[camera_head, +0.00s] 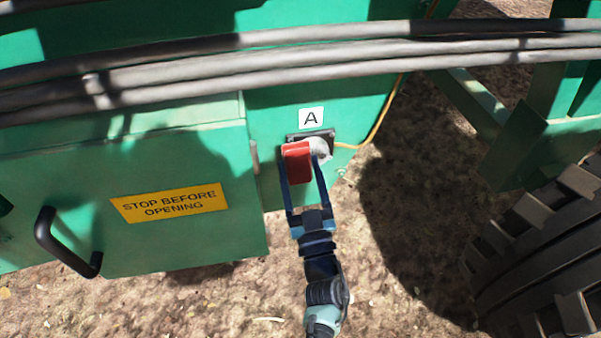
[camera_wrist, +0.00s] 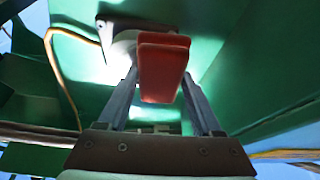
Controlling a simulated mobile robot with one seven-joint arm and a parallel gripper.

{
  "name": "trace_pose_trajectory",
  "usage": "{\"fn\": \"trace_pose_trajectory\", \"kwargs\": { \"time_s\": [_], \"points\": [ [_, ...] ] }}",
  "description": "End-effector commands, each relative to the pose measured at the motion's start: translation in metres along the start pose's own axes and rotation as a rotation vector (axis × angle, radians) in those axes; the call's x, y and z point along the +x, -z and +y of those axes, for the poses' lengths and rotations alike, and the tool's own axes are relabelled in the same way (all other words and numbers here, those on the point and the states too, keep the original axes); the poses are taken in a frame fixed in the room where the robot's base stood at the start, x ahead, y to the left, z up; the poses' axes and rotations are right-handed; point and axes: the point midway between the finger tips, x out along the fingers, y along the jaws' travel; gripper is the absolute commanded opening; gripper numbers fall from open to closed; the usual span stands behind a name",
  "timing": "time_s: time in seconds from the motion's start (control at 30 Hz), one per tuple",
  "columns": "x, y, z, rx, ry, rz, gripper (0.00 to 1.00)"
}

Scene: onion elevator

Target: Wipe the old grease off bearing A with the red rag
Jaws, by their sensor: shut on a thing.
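My gripper (camera_head: 304,172) is shut on the red rag (camera_head: 297,163), a folded red block between its two fingers. The rag also shows large in the wrist view (camera_wrist: 162,68), with the fingers on both sides of it. Bearing A (camera_head: 321,148) is a pale grey round housing on a dark plate, under the white label A (camera_head: 311,118). The rag is in front of the bearing and covers its left part; I cannot tell whether they touch. In the wrist view the bearing (camera_wrist: 122,46) shows partly behind the rag. Grease on it cannot be made out.
A green door with a yellow "STOP BEFORE OPENING" sign (camera_head: 170,203) and a black handle (camera_head: 66,243) stands at left. Grey pipes (camera_head: 300,58) cross above. A yellow cable (camera_head: 382,118) runs from the bearing. A ribbed dark wheel or track (camera_head: 540,265) is at lower right.

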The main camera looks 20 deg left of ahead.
Motion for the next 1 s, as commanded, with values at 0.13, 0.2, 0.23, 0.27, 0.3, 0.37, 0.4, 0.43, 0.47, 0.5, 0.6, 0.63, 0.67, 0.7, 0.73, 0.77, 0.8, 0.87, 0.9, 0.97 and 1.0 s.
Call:
{"fn": "trace_pose_trajectory", "kwargs": {
  "time_s": [0.13, 0.2, 0.23, 0.27, 0.3, 0.37, 0.4, 0.43, 0.47, 0.5, 0.6, 0.63, 0.67, 0.7, 0.73, 0.77, 0.8, 0.87, 0.9, 0.97, 1.0],
  "points": [
    [0.000, 0.000, 0.007, -0.001, -0.003, 0.000, 0.22],
    [-0.001, 0.000, 0.013, -0.001, -0.004, -0.001, 0.22],
    [-0.001, 0.000, 0.015, -0.001, -0.003, -0.001, 0.22],
    [-0.001, 0.000, 0.018, -0.002, -0.003, 0.000, 0.22],
    [-0.002, 0.000, 0.022, -0.002, -0.004, 0.001, 0.22],
    [-0.002, -0.001, 0.027, -0.001, -0.003, 0.000, 0.22],
    [-0.002, -0.001, 0.030, -0.002, -0.002, 0.000, 0.22],
    [-0.003, -0.001, 0.032, -0.002, -0.002, 0.000, 0.22],
    [-0.003, -0.001, 0.033, -0.002, -0.002, 0.000, 0.22],
    [-0.003, -0.001, 0.034, -0.001, -0.001, 0.000, 0.22],
    [-0.003, -0.002, 0.036, 0.000, -0.001, 0.000, 0.22],
    [-0.003, -0.002, 0.037, 0.000, -0.001, 0.000, 0.22],
    [-0.003, -0.002, 0.039, 0.000, -0.001, 0.000, 0.22],
    [-0.002, -0.002, 0.042, -0.001, -0.002, 0.000, 0.22],
    [-0.002, -0.003, 0.044, -0.001, -0.002, 0.000, 0.22],
    [-0.002, -0.003, 0.047, -0.002, -0.002, 0.000, 0.22],
    [-0.002, -0.003, 0.050, -0.003, -0.002, 0.001, 0.22],
    [-0.002, -0.004, 0.056, -0.001, -0.002, 0.001, 0.22],
    [-0.002, -0.004, 0.059, -0.001, -0.002, 0.001, 0.22],
    [-0.001, -0.005, 0.064, -0.002, -0.002, 0.000, 0.22],
    [-0.001, -0.005, 0.066, -0.002, -0.001, 0.000, 0.22]
  ]
}}
